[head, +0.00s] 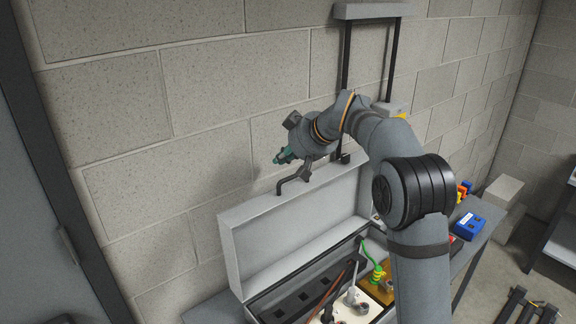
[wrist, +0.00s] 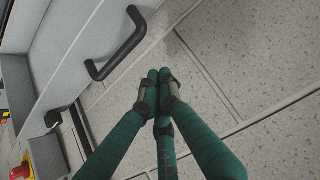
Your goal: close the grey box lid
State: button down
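The grey box (head: 252,303) stands open on a bench, with its lid (head: 285,232) raised along the wall side. A black bar handle (head: 291,184) sticks up from the lid's top edge, and it also shows in the wrist view (wrist: 127,47). My gripper (head: 282,157) is above the lid's edge, close to the handle. In the wrist view, the green fingers of my gripper (wrist: 159,74) come together at their tips, with nothing seen between them. The fingertips appear beside the handle, not around it. My arm hides the right part of the lid and box.
Inside the box are a black slotted tray (head: 290,304), a green cord (head: 371,259) and white parts. A blue box (head: 468,226) sits on the bench to the right. The block wall (head: 150,200) is close behind the lid. A grey door (head: 40,200) is at left.

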aim_at(286, 188)
jog(key=p+x, duration=0.1)
jog(key=x, duration=0.3)
jog(key=shift+w+d+r, duration=0.1)
jog(key=shift+w+d, duration=0.05)
jog(key=shift+d, duration=0.05)
jog(key=s+d, duration=0.2)
jog(key=s, duration=0.1)
jog(key=shift+d+f, duration=0.2)
jog(key=shift+d, duration=0.1)
jog(key=shift+f, duration=0.25)
jog(key=shift+d+r, duration=0.1)
jog(key=shift+d, duration=0.05)
jog(key=shift+b, duration=0.4)
